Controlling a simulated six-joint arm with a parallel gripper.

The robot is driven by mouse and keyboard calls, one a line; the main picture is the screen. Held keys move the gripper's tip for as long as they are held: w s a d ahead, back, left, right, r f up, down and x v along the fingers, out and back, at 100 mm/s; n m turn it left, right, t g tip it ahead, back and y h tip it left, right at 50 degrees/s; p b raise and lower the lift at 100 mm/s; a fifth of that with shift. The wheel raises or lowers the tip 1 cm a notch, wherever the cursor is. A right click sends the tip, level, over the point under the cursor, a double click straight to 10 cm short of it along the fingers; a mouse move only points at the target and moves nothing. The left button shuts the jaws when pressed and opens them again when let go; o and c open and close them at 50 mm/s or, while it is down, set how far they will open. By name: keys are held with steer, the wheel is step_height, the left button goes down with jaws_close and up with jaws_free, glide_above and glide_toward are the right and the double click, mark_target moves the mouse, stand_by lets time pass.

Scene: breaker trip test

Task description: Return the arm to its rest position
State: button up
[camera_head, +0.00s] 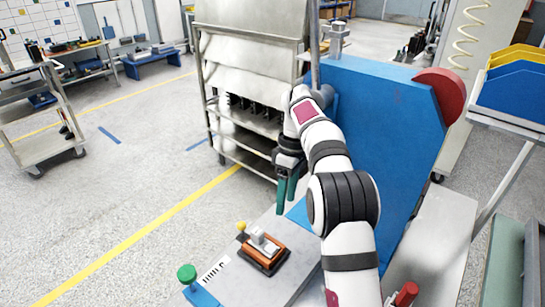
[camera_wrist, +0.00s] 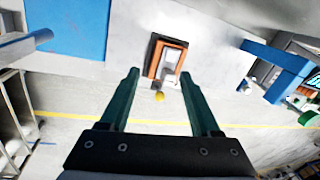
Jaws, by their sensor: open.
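My gripper (camera_head: 287,192) hangs above the grey bench with its green fingers pointing down, up and to the right of the breaker in the head view. In the wrist view my gripper (camera_wrist: 160,82) has its two fingers spread apart with nothing between them. The orange and black breaker (camera_head: 264,250) with a grey top part sits on the bench, apart from the fingers. It also shows in the wrist view (camera_wrist: 166,60), beyond the fingertips. A yellow knob (camera_head: 241,227) stands beside the breaker.
A tall blue panel (camera_head: 385,120) stands close at the right of my arm, with a red round part (camera_head: 442,92) on its edge. A metal shelf rack (camera_head: 250,85) stands behind. A green knob (camera_head: 187,274) is at the bench's front left. Open floor (camera_head: 120,190) lies left.

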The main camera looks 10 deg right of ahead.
steer(key=s+a+r+m, duration=0.1)
steer(key=s+r+m, duration=0.3)
steer(key=s, duration=0.4)
steer(key=s+a+r+m, duration=0.1)
steer(key=s+r+m, duration=0.2)
steer(key=s, duration=0.4)
steer(key=s+f+m, duration=0.3)
steer(key=s+m, duration=0.2)
steer(key=s, duration=0.5)
steer(key=s+f+m+t, duration=0.1)
steer(key=s+f+m, duration=0.2)
steer(key=s, duration=0.7)
steer(key=shift+s+a+m+t+y, duration=0.2)
steer(key=shift+s+m+t+y, duration=0.15)
steer(key=shift+m, duration=0.55)
